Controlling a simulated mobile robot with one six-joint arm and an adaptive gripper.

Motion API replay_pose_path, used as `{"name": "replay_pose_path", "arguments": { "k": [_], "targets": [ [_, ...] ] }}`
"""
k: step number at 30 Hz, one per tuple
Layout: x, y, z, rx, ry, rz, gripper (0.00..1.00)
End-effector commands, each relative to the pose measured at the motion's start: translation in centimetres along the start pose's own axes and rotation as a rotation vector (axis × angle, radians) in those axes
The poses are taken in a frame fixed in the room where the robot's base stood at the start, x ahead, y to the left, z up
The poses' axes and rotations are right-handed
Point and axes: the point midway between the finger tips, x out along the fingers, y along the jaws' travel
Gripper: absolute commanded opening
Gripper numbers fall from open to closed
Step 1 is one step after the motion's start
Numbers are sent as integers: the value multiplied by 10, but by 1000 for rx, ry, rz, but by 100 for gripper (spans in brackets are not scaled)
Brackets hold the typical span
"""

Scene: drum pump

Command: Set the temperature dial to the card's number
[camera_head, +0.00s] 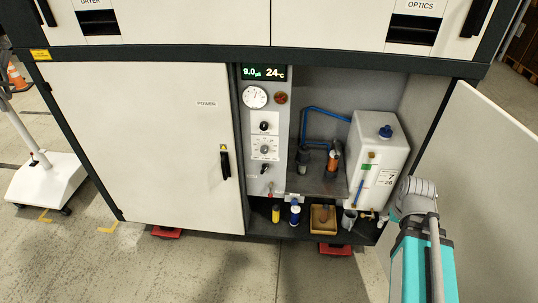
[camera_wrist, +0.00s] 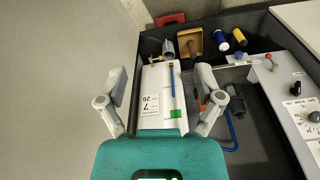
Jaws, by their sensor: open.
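The control panel stands left inside the open bay. Its display (camera_head: 264,73) reads 9.0 and 24 °C. A round dial with a scale (camera_head: 264,149) sits below a black knob (camera_head: 264,127); their labels are too small to read. The dial is partly cut off at the right edge in the wrist view (camera_wrist: 313,117). A card (camera_head: 386,178) on the white tank shows 7 above 26; it also reads so in the wrist view (camera_wrist: 150,105).
The white tank (camera_head: 376,145) has a blue cap and hose. An open door (camera_head: 478,190) bounds the right, a closed POWER door (camera_head: 150,150) the left. Bottles and a wooden box (camera_head: 323,219) stand on the lower shelf. A red-tipped lever (camera_wrist: 269,57) sticks out low on the panel.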

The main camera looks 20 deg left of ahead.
Motion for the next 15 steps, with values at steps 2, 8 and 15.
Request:
{"name": "replay_pose_path", "arguments": {
  "k": [2, 8, 15],
  "targets": [
    [22, -12, -15, -54, 56, -6, 85],
    [55, -48, -57, -208, 230, -15, 85],
    [85, -98, -102, -385, 445, -15, 85]
  ]
}}
